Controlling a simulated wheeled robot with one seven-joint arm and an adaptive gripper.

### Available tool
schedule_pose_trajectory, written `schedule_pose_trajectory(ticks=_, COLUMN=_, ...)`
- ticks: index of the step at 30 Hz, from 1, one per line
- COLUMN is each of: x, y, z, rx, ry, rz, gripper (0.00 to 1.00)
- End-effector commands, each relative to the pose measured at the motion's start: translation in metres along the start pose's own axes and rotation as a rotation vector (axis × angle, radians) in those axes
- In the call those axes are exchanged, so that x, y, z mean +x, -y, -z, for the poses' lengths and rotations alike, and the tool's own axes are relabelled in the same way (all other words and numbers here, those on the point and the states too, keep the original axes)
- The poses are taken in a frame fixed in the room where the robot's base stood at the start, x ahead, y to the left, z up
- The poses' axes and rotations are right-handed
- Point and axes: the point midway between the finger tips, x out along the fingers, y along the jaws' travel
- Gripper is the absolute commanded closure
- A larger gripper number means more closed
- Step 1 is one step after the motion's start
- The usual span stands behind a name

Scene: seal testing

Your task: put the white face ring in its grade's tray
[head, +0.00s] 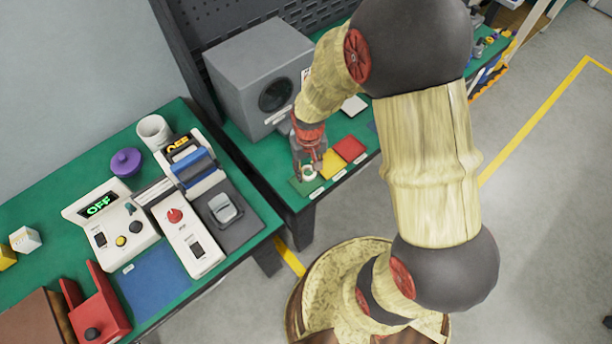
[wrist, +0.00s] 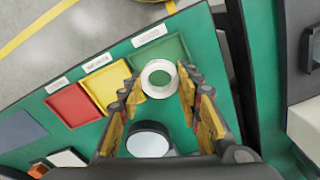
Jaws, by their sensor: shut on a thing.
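The white face ring (wrist: 160,94) sits between the tips of my gripper (wrist: 159,88), which is shut on it. In the wrist view the ring overlaps the near edge of the green tray (wrist: 172,47); I cannot tell its height above it. The yellow tray (wrist: 106,84) and red tray (wrist: 72,105) lie beside the green one, with small labels along their front edge. In the head view my gripper (head: 308,168) is at the green tray (head: 297,186), with the yellow tray (head: 331,166) and red tray (head: 350,148) to the right.
A large grey box (head: 235,85) with a dark round opening stands behind the trays. A pale disc (wrist: 148,142) shows between my fingers, nearer the palm. On the left bench are a box with an "OFF" display (head: 115,222), a purple lidded pot (head: 126,162) and a red holder (head: 98,310).

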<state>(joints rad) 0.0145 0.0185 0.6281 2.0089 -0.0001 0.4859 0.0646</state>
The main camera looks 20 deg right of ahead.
Motion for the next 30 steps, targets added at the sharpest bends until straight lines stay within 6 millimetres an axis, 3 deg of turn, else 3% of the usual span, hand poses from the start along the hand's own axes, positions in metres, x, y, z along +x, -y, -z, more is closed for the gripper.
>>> schedule_pose_trajectory(ticks=9, x=0.039, y=0.006, z=0.003, rx=0.000, ry=0.002, rz=0.000, gripper=0.96)
schedule_pose_trajectory(ticks=22, x=0.043, y=0.006, z=0.003, rx=0.000, ry=0.000, rz=0.000, gripper=0.96)
schedule_pose_trajectory(ticks=23, x=0.043, y=0.006, z=0.003, rx=0.000, ry=0.000, rz=0.000, gripper=0.64)
schedule_pose_trajectory(ticks=30, x=0.042, y=0.006, z=0.003, rx=0.000, ry=0.000, rz=0.000, gripper=0.50)
